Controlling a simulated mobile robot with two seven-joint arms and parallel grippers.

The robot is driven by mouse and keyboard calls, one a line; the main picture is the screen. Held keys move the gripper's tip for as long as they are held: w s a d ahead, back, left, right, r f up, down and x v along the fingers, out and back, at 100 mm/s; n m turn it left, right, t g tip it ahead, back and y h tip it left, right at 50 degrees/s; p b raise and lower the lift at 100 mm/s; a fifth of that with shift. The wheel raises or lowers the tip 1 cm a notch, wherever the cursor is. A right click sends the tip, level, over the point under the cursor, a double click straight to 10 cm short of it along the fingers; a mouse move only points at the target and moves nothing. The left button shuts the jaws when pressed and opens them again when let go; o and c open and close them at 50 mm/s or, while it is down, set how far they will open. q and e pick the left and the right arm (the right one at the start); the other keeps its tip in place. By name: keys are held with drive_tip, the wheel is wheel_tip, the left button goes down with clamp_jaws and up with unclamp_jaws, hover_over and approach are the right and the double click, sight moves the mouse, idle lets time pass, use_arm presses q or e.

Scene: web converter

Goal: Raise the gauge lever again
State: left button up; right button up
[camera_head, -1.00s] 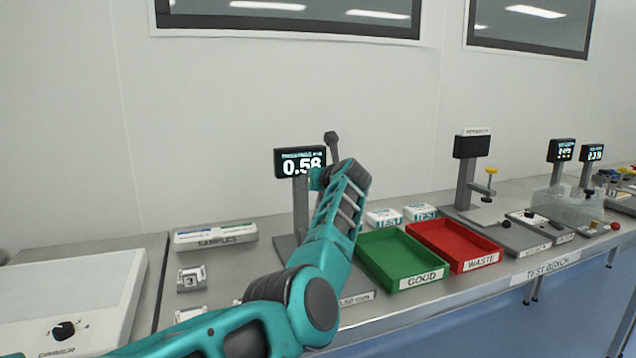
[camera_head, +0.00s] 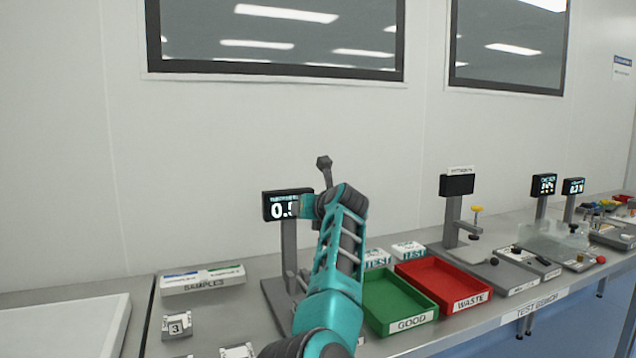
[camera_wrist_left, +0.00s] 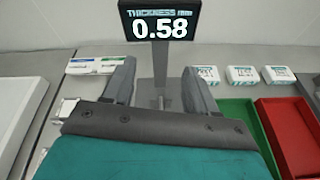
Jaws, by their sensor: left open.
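The thickness gauge stands on the bench, with a dark display (camera_head: 283,205) on a grey post (camera_head: 289,255). The display reads 0.58 in the left wrist view (camera_wrist_left: 160,20). A dark arm with a knob (camera_head: 324,163), seemingly the gauge lever, sticks up just right of the display; its lower part is hidden behind my left arm. My left gripper (camera_wrist_left: 158,68) is open and empty. In the left wrist view its fingers stand either side of the gauge post, which is beyond them. In the head view my left arm hides the gripper's fingers. My right gripper is not in view.
A green GOOD tray (camera_head: 412,323) and a red WASTE tray (camera_head: 472,302) stand right of the gauge. White TEST boxes (camera_head: 408,250) are behind them. A SAMPLES holder (camera_head: 203,282) and small numbered block (camera_head: 177,326) lie left. Other instruments stand farther right.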

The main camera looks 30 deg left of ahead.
use_arm(q)
drive_tip(key=s+d+r, duration=0.3)
drive_tip(key=r, duration=0.4)
drive_tip(key=shift+s+d+r, duration=0.2)
drive_tip(key=shift+d, duration=0.15)
idle(0.4)
idle(0.3)
drive_tip(key=b+v, duration=0.3)
drive_tip(key=v, duration=1)
idle(0.4)
